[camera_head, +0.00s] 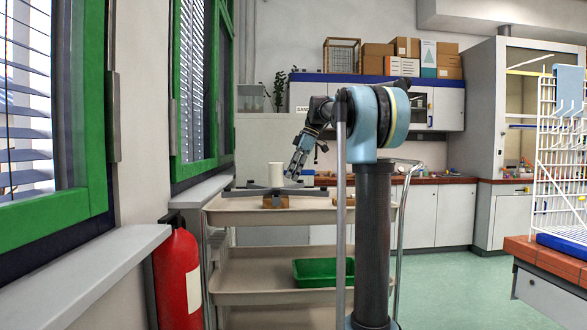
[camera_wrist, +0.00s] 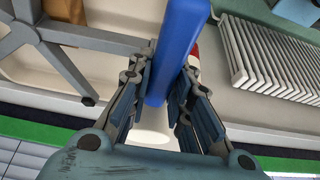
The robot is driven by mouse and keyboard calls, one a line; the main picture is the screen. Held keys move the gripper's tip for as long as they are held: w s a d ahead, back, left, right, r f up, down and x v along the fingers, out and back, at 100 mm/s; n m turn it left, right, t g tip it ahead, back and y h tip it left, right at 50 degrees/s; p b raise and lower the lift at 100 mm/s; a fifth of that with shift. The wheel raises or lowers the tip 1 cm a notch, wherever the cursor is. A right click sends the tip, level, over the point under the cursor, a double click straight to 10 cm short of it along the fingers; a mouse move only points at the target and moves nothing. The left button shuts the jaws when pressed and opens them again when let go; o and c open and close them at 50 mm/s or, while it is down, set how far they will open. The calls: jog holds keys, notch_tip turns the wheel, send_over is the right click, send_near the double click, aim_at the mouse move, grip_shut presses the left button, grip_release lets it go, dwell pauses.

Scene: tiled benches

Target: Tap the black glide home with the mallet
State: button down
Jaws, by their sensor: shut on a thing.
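My gripper (camera_wrist: 162,85) is shut on a long blue bar (camera_wrist: 182,35), seemingly the mallet's handle. A white rounded piece (camera_wrist: 150,130) shows partly between the fingers; whether it is the mallet's head I cannot tell. The grey star-shaped base (camera_wrist: 68,68) lies to the left of the fingers in the wrist view, with a black glide (camera_wrist: 88,100) at one leg's end. In the head view, my gripper (camera_head: 293,174) is low over the cart, beside a white cylinder (camera_head: 276,175) above the grey base (camera_head: 260,191). The blue bar cannot be made out there.
The base rests over a brown block (camera_head: 276,202) on the cart's top shelf (camera_head: 315,216). A green tray (camera_head: 318,272) sits on a lower shelf. A red fire extinguisher (camera_head: 178,270) and the window sill (camera_head: 95,275) are at left. A white wire rack (camera_head: 560,150) stands at right.

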jog(key=shift+f, duration=0.8)
jog(key=shift+r, duration=2.6)
jog(key=shift+f, duration=0.15)
dwell(0.6)
jog(key=shift+f, duration=0.1)
